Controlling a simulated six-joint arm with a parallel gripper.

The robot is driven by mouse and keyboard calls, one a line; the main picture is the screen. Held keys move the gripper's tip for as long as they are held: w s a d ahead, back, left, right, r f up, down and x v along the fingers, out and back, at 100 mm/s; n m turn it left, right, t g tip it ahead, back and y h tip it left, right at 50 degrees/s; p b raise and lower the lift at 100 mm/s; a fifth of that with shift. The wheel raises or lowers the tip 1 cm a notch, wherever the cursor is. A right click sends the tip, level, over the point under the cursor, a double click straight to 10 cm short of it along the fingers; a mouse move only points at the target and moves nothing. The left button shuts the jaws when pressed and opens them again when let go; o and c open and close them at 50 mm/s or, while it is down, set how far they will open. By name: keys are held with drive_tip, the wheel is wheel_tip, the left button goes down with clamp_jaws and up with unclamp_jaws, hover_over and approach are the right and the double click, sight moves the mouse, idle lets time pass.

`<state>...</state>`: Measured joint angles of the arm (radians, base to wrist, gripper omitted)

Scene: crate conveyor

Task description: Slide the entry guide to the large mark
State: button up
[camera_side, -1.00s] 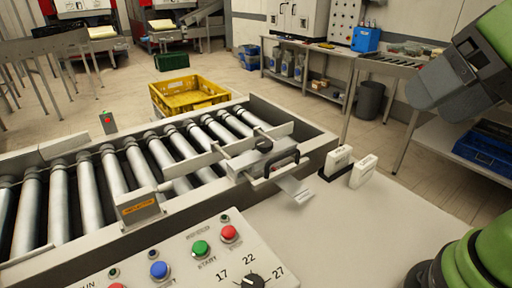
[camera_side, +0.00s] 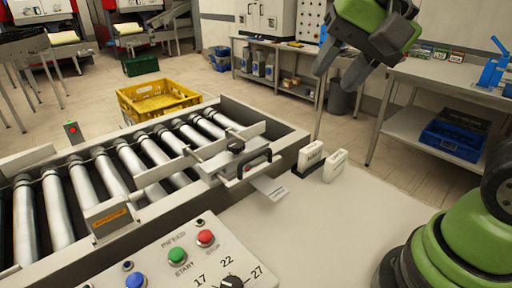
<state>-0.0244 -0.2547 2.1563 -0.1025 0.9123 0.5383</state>
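The entry guide (camera_side: 222,147) is a pale rail assembly across the right end of the roller conveyor. It has a round black knob (camera_side: 236,147) and a black bow handle (camera_side: 255,161). A light plate (camera_side: 269,188) sticks out below the handle; any marks on it are too small to read, so I cannot tell which is the large mark. My gripper (camera_side: 335,80) is up at the top right, well above and to the right of the guide. Its two grey fingers are apart with nothing between them, and it touches nothing.
Two white blocks (camera_side: 335,166) stand right of the handle, one in a black holder. The control panel (camera_side: 193,262) with coloured buttons and a dial is in front. A yellow crate (camera_side: 155,101) sits behind the conveyor (camera_side: 290,139). The pale tabletop (camera_side: 330,235) at front right is clear.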

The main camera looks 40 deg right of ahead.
drive_tip(key=w+f+m+g, duration=0.2)
drive_tip(key=w+f+m, duration=0.3)
drive_tip(key=w, duration=0.4)
drive_tip(key=m+g+h, duration=0.1)
drive_tip(key=m, duration=0.2)
approach(259, 153)
drive_tip(key=f, duration=0.2)
drive_tip(key=w+f, duration=0.1)
drive_tip(key=f, duration=0.5)
drive_tip(key=shift+w+a+f, duration=0.15)
drive_tip(key=shift+w+f, duration=0.05)
drive_tip(key=shift+w, duration=0.15)
clamp_jaws()
